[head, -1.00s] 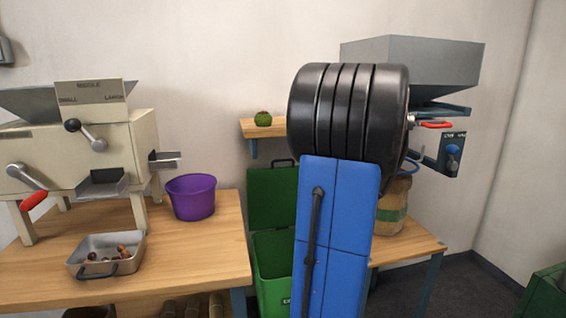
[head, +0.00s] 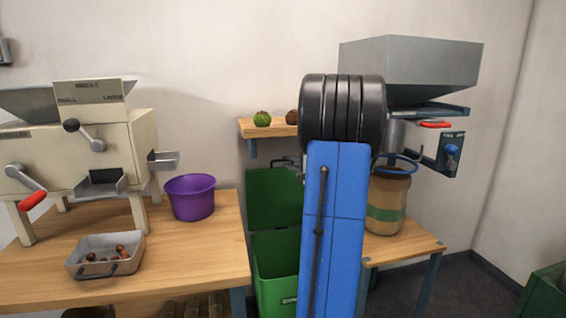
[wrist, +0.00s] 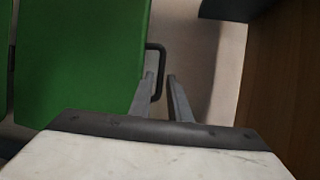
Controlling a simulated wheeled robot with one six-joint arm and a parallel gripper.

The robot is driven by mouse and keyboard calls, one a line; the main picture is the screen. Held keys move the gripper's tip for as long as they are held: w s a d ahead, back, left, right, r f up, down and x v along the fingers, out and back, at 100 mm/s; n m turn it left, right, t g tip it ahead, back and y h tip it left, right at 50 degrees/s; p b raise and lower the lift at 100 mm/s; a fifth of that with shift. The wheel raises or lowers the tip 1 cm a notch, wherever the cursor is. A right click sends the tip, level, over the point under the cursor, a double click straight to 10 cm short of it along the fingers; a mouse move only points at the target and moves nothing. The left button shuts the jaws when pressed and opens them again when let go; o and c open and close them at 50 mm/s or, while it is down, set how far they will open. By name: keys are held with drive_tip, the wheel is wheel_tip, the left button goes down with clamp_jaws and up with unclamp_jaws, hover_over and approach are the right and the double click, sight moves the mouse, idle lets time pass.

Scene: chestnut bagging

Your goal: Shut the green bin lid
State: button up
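The green bin (head: 275,270) stands on the floor between the two benches, partly hidden by my arm. Its lid (head: 272,195) is open and stands upright behind the bin. A black loop handle sits on the lid's top edge. In the wrist view the green lid (wrist: 80,60) fills the left side, with the black handle (wrist: 157,46) at its right edge. My gripper (wrist: 161,75) is open, its two fingers apart on either side of the handle's outer bar. In the head view the gripper is mostly hidden behind my arm, near the handle.
A small shelf (head: 262,128) with a green and a brown ball-shaped thing is just above the lid. A purple bucket (head: 190,197) and a metal tray (head: 105,257) stand on the left bench. A hopper machine (head: 410,75) and a jar-like container (head: 387,205) are at right.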

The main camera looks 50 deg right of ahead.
sight(283, 161)
drive_tip(key=shift+x, duration=2.05)
clamp_jaws()
